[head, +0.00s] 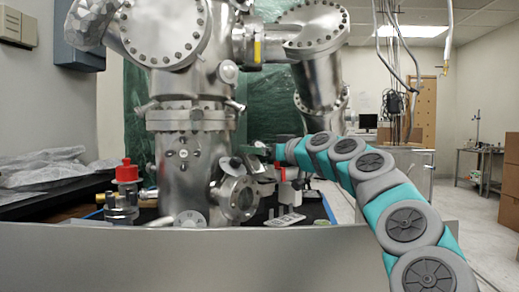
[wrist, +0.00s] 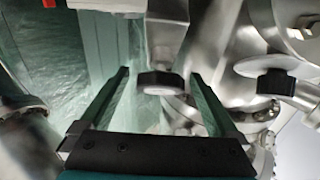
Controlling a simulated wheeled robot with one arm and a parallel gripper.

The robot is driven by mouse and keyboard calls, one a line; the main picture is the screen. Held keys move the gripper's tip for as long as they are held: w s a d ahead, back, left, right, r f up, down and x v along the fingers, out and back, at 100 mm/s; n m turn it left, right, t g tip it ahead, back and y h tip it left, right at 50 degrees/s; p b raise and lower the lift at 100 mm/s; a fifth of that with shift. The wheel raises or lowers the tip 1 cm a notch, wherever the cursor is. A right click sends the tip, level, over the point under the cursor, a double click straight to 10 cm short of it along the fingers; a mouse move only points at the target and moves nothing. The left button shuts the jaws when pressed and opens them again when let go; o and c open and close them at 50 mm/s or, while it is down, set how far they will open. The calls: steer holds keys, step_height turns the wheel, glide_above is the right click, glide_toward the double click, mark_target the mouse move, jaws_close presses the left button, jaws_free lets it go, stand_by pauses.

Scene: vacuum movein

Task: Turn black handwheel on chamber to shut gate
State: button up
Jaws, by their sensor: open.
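In the wrist view a black handwheel (wrist: 160,81) sits on a metal stem, between the two fingertips of my gripper (wrist: 160,76). The fingers are spread on either side of it, with a visible gap on both sides; I cannot tell how deep it lies between them. A second black knob (wrist: 277,85) stands at the right on a metal disc, outside the fingers. In the head view my gripper (head: 254,150) is at the right side of the steel chamber (head: 183,160), small and partly hidden among fittings; the handwheel is hard to make out there.
A flanged port (head: 241,198) sticks out below my gripper. A grey panel edge (head: 150,250) runs across the front. Steel pipes crowd the right of the wrist view; green sheeting (wrist: 60,60) hangs at its left.

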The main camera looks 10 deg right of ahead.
steer(key=c, duration=1.4)
steer(key=shift+m+h, duration=0.4)
steer(key=shift+m, duration=0.1)
steer(key=shift+a+m+t+h, duration=0.1)
steer(key=shift+m+t+h, duration=0.3)
steer(key=shift+m, duration=0.3)
steer(key=m+h+p, duration=0.2)
steer(key=m+p, duration=0.1)
steer(key=shift+r+t, duration=0.2)
steer(key=shift+t, duration=0.1)
steer(key=m+h+p, duration=0.2)
steer(key=p, duration=0.1)
steer(key=shift+f+m, duration=0.1)
steer(key=shift+m, duration=0.2)
steer(key=shift+f+h, duration=0.1)
steer(key=shift+h, duration=0.2)
